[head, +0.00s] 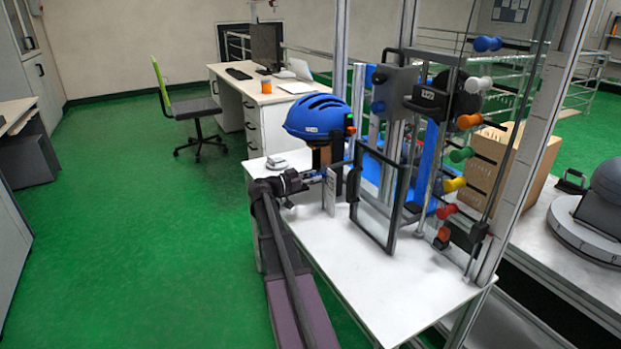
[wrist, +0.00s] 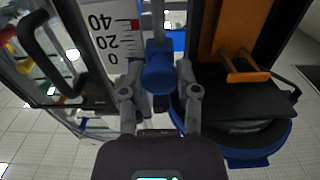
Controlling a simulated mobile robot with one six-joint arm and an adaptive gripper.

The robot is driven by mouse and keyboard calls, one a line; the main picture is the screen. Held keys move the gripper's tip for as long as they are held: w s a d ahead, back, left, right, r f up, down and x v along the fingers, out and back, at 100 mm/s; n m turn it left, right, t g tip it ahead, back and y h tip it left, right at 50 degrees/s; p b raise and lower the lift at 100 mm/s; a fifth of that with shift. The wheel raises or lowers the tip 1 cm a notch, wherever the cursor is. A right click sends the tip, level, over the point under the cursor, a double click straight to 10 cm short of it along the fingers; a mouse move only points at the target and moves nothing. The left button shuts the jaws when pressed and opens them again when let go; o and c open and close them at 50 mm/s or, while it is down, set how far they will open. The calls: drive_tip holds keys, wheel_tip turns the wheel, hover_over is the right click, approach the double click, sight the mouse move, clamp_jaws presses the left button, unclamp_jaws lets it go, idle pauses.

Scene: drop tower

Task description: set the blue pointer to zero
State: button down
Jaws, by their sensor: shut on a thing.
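The blue pointer (wrist: 158,72) is a blue cylinder-shaped knob between my gripper's two fingers in the wrist view. My gripper (wrist: 158,88) is shut on it. In the head view my gripper (head: 318,176) reaches the white scale plate (head: 331,190) from the left, and the pointer is mostly hidden.
A blue helmet (head: 317,114) on a stand is close behind my gripper; it also shows in the wrist view (wrist: 252,148). A framed clear door (head: 380,200) with a handle stands right of the scale. The white tabletop (head: 375,285) is clear in front.

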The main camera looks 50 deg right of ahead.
drive_tip(key=shift+w+d+r, duration=0.1)
drive_tip(key=shift+w+r, duration=0.05)
drive_tip(key=shift+w, duration=0.15)
drive_tip(key=shift+c, duration=1.6)
unclamp_jaws()
drive_tip(key=shift+s, duration=0.1)
drive_tip(key=shift+a, duration=0.2)
drive_tip(key=shift+a, duration=0.5)
drive_tip(key=v, duration=1)
drive_tip(key=shift+w+a, duration=0.25)
drive_tip(key=shift+a, duration=0.1)
